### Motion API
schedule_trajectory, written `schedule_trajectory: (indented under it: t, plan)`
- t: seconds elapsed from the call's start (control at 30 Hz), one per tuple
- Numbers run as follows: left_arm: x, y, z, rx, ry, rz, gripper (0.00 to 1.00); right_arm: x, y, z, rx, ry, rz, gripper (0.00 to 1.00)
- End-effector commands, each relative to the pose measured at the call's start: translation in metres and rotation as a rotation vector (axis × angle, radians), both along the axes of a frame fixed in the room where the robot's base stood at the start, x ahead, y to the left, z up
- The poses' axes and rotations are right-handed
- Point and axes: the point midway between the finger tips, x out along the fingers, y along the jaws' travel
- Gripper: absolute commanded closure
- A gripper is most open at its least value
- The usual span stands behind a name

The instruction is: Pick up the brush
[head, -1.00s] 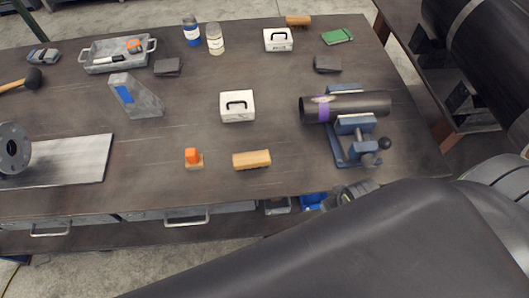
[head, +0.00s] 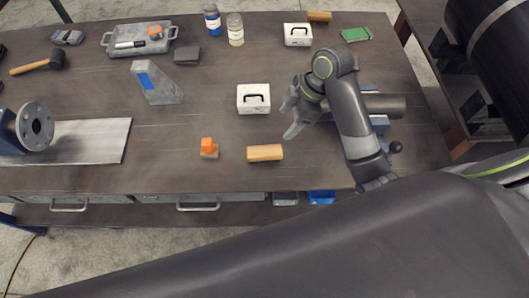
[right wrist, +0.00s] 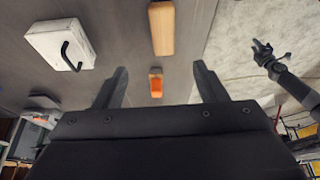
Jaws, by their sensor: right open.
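The brush (head: 265,153) is a light wooden block lying near the table's front edge, its bristles not clear. It also shows at the top middle of the right wrist view (right wrist: 162,28). My right gripper (head: 290,117) is open and empty, above the table, up and to the right of the brush in the head view. Its two fingers (right wrist: 160,70) stand apart in the right wrist view, short of the brush. My left gripper (right wrist: 263,48) shows small at the right of that view; its jaws are too small to judge. A second brown brush-like block (head: 319,16) lies at the back edge.
An orange-topped piece (head: 209,147) sits just left of the brush. A white handled box (head: 254,99) stands behind it. The dark pipe (head: 388,105) in its blue stand is partly hidden by my right arm. A flanged part (head: 36,124) is at left.

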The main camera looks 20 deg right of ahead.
Motion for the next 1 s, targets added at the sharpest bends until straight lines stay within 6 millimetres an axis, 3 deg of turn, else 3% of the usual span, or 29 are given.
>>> schedule_trajectory:
  t: [0.07,0.1,0.4,0.73,1.0]
  plan:
    - [0.000,0.000,-0.013,0.000,0.000,0.000,0.64,0.000,0.007,-0.021,0.004,0.005,0.000,0.35]
    - [0.000,-0.001,-0.003,-0.001,0.000,0.000,0.64,0.000,0.011,-0.023,0.005,0.009,-0.002,0.35]
    - [0.000,-0.001,0.011,-0.001,0.000,0.001,0.64,0.005,0.034,-0.080,0.003,0.008,-0.004,0.35]
    - [0.000,-0.001,0.016,-0.001,0.001,0.001,0.64,0.008,0.042,-0.105,0.000,0.003,-0.004,0.35]
    - [-0.001,-0.001,0.033,-0.001,0.001,0.001,0.64,0.005,0.056,-0.130,0.002,0.007,-0.005,0.35]
